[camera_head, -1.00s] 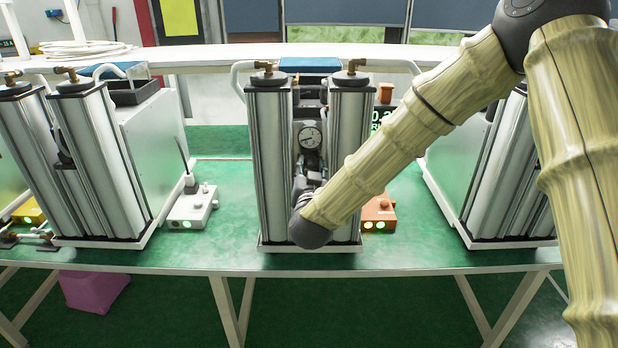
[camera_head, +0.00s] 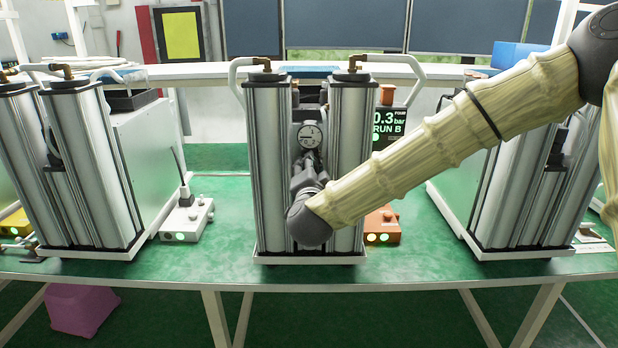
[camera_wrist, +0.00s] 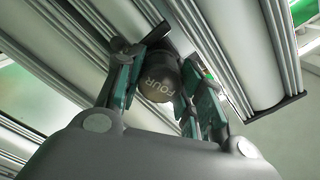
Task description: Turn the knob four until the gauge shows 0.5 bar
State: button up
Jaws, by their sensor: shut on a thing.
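The dark knob marked FOUR (camera_wrist: 158,78) is between the teal-padded fingers of my gripper (camera_wrist: 160,88) in the wrist view, and the gripper is shut on it. In the head view my gripper (camera_head: 308,172) reaches between the two silver columns (camera_head: 268,165) of the middle unit, and my arm hides the knob there. The round gauge (camera_head: 309,136) sits above the gripper between the columns; its needle is too small to read surely. A dark display (camera_head: 388,127) behind the right column reads "FOUR 0.3 bar RUN B" in pale green.
Similar column units stand at the left (camera_head: 95,170) and right (camera_head: 515,170) of the green table (camera_head: 225,215). A white box (camera_head: 187,218) and an orange box (camera_head: 382,226), both with lit green lights, flank the middle unit. The green table between the left and middle units has free room.

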jog(key=shift+m, duration=0.3)
jog(key=o, duration=1)
jog(key=s, duration=1.2)
